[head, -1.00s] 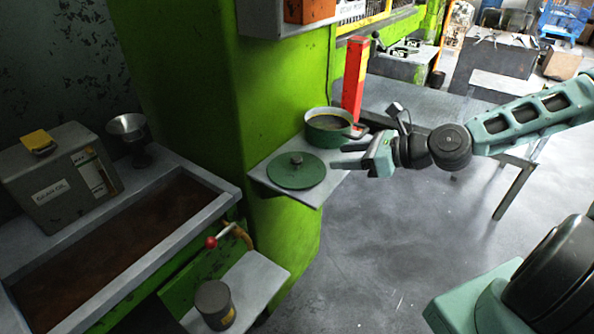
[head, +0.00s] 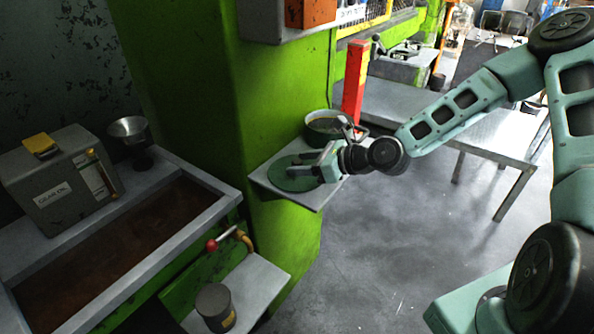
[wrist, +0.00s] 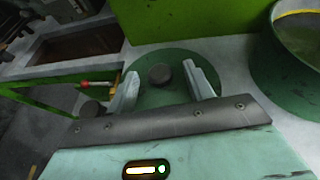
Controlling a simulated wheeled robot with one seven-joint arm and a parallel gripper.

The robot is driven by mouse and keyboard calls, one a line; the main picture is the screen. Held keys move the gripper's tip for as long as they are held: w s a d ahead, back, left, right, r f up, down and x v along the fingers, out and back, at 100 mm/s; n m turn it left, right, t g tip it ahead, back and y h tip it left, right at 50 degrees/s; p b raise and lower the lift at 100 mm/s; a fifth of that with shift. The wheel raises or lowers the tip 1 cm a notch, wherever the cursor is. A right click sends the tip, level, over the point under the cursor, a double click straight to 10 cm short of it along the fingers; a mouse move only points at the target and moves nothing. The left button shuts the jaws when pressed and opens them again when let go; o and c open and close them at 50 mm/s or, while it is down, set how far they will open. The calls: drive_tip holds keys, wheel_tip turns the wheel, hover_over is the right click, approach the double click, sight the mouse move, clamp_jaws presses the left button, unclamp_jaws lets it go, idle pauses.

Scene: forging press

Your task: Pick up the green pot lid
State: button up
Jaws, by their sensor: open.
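The green pot lid (head: 288,184) lies flat on a small grey shelf (head: 318,198) fixed to the green press. In the wrist view the lid (wrist: 178,66) shows its dark round knob (wrist: 159,74) on top. My gripper (head: 300,170) is over the lid, reaching in from the right. In the wrist view my gripper (wrist: 163,85) is open, with one finger on each side of the knob and a gap to both. I cannot tell how far the fingertips are above the lid.
A green pot (head: 324,126) stands on the shelf behind the lid, close to my wrist; it also shows in the wrist view (wrist: 290,60). A red post (head: 355,85) rises behind it. A lever with a red knob (head: 212,245) and a dark can (head: 215,305) are lower left.

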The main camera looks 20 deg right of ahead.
drive_tip(key=shift+x, duration=1.1)
clamp_jaws()
